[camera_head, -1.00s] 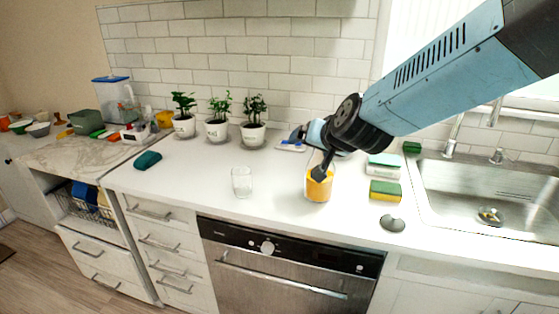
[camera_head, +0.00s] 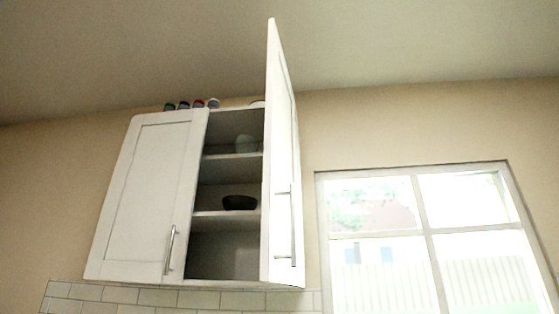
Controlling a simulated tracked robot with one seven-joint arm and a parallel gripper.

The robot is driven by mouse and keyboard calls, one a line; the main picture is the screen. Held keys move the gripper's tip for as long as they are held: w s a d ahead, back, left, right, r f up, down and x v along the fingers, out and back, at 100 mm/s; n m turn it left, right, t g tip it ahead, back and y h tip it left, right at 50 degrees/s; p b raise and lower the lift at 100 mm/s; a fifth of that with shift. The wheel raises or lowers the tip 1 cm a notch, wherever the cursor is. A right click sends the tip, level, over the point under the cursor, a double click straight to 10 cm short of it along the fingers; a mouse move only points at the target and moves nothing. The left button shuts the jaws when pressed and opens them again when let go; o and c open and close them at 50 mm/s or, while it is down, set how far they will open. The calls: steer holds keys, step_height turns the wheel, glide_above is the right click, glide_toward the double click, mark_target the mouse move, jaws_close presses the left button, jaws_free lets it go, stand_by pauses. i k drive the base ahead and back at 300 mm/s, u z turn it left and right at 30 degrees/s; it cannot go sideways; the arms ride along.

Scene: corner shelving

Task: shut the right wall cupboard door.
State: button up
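The right wall cupboard door (camera_head: 283,165) stands wide open, swung out toward me and hinged at the cupboard's right side. Its metal bar handle (camera_head: 291,225) is low on the door. The cupboard's open right half shows shelves (camera_head: 232,156) with a dark bowl (camera_head: 239,202) and a pale glass-like item (camera_head: 245,144). The left door (camera_head: 150,200) is shut, with its own bar handle (camera_head: 170,249) at its lower right. My gripper and arm are not in the current view.
A window (camera_head: 440,245) is to the right of the cupboard, with a strip of wall between. Several small jars (camera_head: 190,104) stand on the cupboard top. White wall tiles (camera_head: 160,297) run below. The space in front of the window looks clear.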

mark_target(280, 257)
steer(key=u, duration=1.15)
steer(key=k, duration=1.05)
steer(key=z, duration=0.7)
steer(key=i, duration=0.7)
steer(key=z, duration=0.05)
